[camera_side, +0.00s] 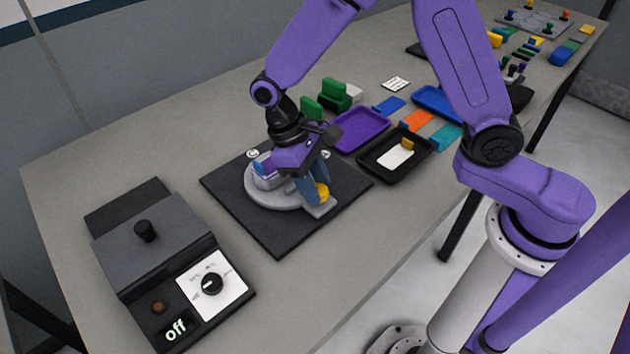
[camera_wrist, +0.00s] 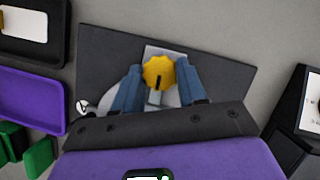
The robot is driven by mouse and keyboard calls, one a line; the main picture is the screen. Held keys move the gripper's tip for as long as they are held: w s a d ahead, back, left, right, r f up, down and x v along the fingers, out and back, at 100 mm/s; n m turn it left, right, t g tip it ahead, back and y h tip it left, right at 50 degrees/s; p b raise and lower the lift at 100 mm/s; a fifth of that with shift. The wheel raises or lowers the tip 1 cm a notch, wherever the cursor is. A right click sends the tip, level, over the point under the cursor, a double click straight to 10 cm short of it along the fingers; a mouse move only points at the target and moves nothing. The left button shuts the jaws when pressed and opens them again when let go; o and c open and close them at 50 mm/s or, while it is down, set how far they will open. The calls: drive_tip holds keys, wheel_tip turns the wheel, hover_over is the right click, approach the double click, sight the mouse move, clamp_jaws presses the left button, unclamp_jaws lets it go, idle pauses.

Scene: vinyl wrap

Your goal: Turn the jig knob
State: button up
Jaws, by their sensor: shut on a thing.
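The jig knob is yellow with a scalloped edge and a dark pointer mark; it shows in the wrist view (camera_wrist: 158,72) and, partly hidden, in the side view (camera_side: 322,191). It sits on the grey jig (camera_side: 268,198), which stands on a black base plate (camera_side: 265,237). My gripper (camera_side: 318,187) reaches down over the jig. Its two blue fingers are shut on the knob, one on each side, as the wrist view shows (camera_wrist: 157,82). Much of the jig is hidden behind my gripper in both views.
A black heater-like box (camera_side: 150,240) with a dial (camera_side: 211,284) and a display reading "off" stands at the front left. A purple tray (camera_side: 360,130) and a black tray (camera_side: 370,167) lie right of the jig. Green blocks (camera_side: 335,95) stand behind.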

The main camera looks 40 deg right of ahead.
idle(0.3)
drive_tip(key=o, duration=1.1)
drive_tip(key=shift+c, duration=0.2)
drive_tip(key=shift+r, duration=0.1)
drive_tip(key=v, duration=1.7)
drive_tip(key=shift+w, duration=0.15)
drive_tip(key=s+d+f+n+t+y, duration=0.1)
drive_tip(key=s+d+f+n+t, duration=0.1)
drive_tip(key=s+d, duration=0.6)
drive_tip(key=s+d+f+n+t+y, duration=0.1)
drive_tip(key=s+d+f+n, duration=0.3)
drive_tip(key=s, duration=1.2)
drive_tip(key=d+n+t, duration=0.1)
drive_tip(key=d+n, duration=0.1)
drive_tip(key=d, duration=0.2)
drive_tip(key=shift+d+f, duration=0.2)
drive_tip(key=shift+d, duration=0.05)
